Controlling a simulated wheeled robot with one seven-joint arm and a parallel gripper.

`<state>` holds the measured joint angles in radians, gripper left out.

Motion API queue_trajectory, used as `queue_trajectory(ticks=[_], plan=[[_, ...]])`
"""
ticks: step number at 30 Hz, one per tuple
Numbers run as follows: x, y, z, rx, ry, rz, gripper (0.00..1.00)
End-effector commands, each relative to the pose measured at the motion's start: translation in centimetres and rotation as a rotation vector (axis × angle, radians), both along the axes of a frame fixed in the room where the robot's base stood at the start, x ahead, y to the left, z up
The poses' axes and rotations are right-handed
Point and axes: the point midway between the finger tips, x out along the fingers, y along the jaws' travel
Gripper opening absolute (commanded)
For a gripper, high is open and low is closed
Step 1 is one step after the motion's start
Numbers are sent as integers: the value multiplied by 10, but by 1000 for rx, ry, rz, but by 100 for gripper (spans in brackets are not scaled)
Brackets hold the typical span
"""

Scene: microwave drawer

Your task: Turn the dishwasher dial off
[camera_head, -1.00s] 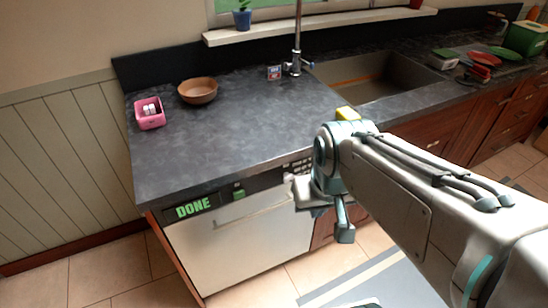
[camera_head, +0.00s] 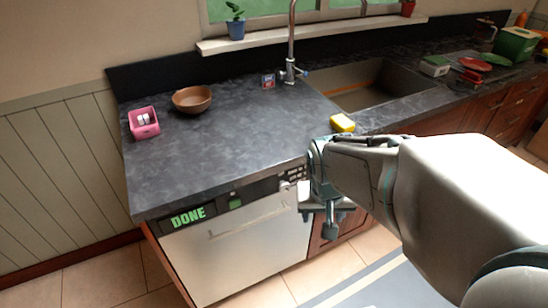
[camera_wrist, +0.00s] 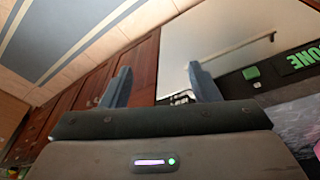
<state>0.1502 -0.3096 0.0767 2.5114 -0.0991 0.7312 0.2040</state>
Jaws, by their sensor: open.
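The dishwasher (camera_head: 235,255) has a pale front with a bar handle under a dark control strip. My gripper (camera_head: 316,220) is open, in front of the dishwasher's right end, just right of that part.
The dark countertop (camera_head: 220,150) overhangs the control strip. Wooden cabinets (camera_head: 330,238) adjoin the dishwasher on the right. The floor in front looks clear.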

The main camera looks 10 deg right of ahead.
Motion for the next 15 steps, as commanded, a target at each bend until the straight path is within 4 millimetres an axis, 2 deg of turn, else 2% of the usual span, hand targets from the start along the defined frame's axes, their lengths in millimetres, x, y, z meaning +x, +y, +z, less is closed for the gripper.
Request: queue_trajectory(ticks=[1,6,15], plan=[[5,-10,-16,-5,22,-51,56],[21,-37,-64,-4,46,-201,56],[29,-65,-154,103,77,-446,56]])
